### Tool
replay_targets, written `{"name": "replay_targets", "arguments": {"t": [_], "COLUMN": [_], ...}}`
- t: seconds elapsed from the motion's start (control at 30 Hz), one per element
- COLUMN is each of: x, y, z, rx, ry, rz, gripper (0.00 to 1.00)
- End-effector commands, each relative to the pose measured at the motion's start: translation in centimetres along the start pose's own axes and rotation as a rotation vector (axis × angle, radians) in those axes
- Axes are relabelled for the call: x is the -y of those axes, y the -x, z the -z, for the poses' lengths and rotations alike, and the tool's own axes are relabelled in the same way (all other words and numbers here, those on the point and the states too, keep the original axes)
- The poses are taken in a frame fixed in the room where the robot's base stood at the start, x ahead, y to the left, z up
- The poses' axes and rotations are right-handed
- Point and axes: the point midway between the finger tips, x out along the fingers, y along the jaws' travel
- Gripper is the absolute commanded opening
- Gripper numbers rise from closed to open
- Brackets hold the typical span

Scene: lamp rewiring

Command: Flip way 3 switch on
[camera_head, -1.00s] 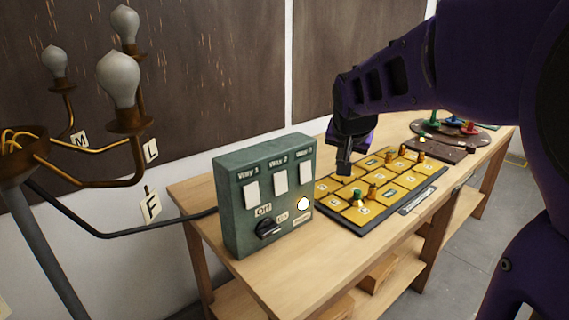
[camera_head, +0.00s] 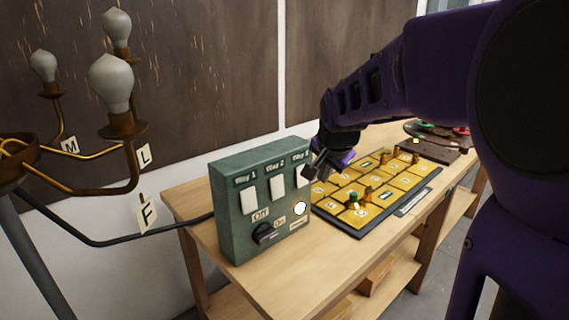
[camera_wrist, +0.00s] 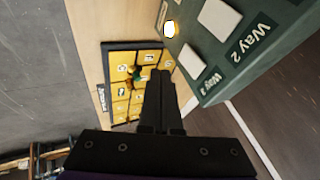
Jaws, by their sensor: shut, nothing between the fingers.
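The green switch box (camera_head: 232,222) stands at the left end of the bench, with white switches labelled Way 1, Way 2 and Way 3. The Way 3 switch (camera_head: 301,178) is the rightmost, partly covered by my gripper in the head view; it also shows in the wrist view (camera_wrist: 190,62). I cannot tell which way it is set. My gripper (camera_head: 309,172) is shut and empty, at the right edge of the box near this switch. Whether it touches is unclear. In the wrist view, its fingers (camera_wrist: 157,78) point past the switch's left side.
A black rotary knob (camera_head: 264,233) and a round lit lamp (camera_head: 300,208) sit low on the box. A yellow tile board (camera_head: 371,196) with small pegs lies to the right. The lamp with several bulbs (camera_head: 111,82) stands left.

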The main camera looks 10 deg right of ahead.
Motion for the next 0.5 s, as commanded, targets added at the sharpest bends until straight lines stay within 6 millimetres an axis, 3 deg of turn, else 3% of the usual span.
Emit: {"name": "replay_targets", "arguments": {"t": [0.3, 0.5], "x": [-0.1, 2.5], "y": [-7.1, -8.4], "z": [-0.1, -0.2], "rx": [0.002, 0.001], "ry": [0.001, 0.003], "rz": [-0.003, 0.0], "gripper": [0.0, 0.0]}}
